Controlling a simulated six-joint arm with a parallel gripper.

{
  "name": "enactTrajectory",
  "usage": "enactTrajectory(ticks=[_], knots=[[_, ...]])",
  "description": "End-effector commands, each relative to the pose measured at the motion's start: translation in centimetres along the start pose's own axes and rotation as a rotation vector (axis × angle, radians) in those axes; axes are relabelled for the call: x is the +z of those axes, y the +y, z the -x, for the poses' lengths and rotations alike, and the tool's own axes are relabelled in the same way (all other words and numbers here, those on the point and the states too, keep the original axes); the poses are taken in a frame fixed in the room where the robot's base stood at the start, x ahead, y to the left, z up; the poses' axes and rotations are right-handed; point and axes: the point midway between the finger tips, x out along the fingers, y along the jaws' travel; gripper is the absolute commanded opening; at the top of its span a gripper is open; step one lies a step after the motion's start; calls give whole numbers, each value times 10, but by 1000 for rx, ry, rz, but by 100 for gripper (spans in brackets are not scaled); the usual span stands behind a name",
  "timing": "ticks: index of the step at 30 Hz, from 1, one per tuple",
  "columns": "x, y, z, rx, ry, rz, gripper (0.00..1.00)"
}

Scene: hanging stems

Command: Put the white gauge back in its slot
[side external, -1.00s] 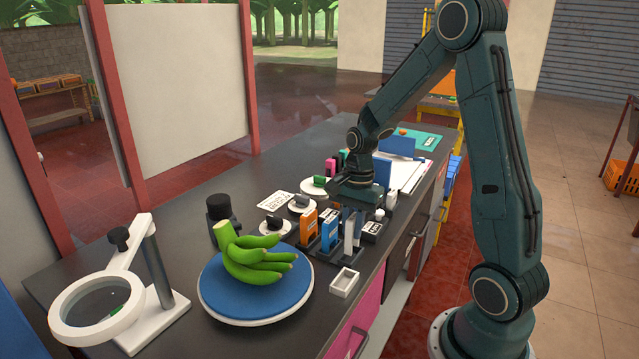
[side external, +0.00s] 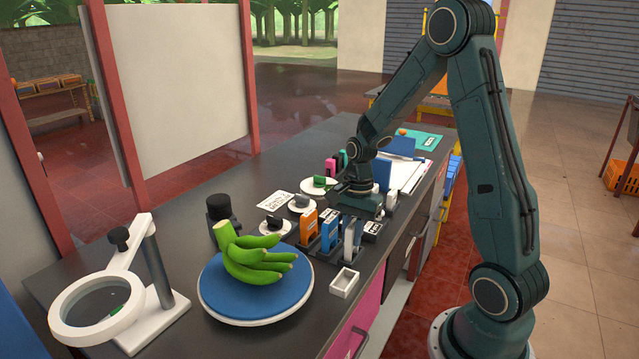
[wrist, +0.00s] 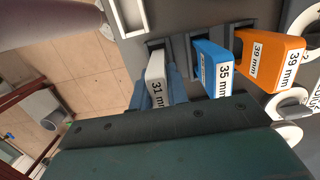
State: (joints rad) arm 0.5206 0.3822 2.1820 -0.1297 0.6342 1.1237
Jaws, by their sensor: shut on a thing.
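The white gauge (wrist: 157,68), marked 31 mm, is between the fingers of my gripper (wrist: 160,92) in the wrist view. In the side view, the white gauge (side external: 349,243) stands about upright below my gripper (side external: 352,226), which is shut on it. The dark rack (side external: 326,254) holds a blue gauge (wrist: 211,66) marked 35 mm and an orange gauge (wrist: 268,58) marked 39 mm. The white gauge's lower end is at the rack's slot beside the blue one. I cannot tell how deep it sits.
A small white tray (side external: 344,283) stands in front of the rack. A blue round turntable (side external: 217,291) with green bananas (side external: 256,264) is to the left. A magnifier stand (side external: 158,262) is further left. Several small items and a clipboard crowd behind my gripper.

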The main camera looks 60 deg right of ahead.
Motion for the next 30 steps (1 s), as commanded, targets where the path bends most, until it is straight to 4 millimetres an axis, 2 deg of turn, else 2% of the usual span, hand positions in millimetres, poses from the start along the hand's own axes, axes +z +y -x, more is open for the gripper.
enactTrajectory(ticks=[7,8,11,23,30], knots=[[-1,0,-5,0,0,0,0],[-1,0,-5,0,0,0,22],[-1,0,-5,-1,0,0,42],[-1,0,-3,-1,1,0,42],[-1,-1,13,-4,2,-1,42]])
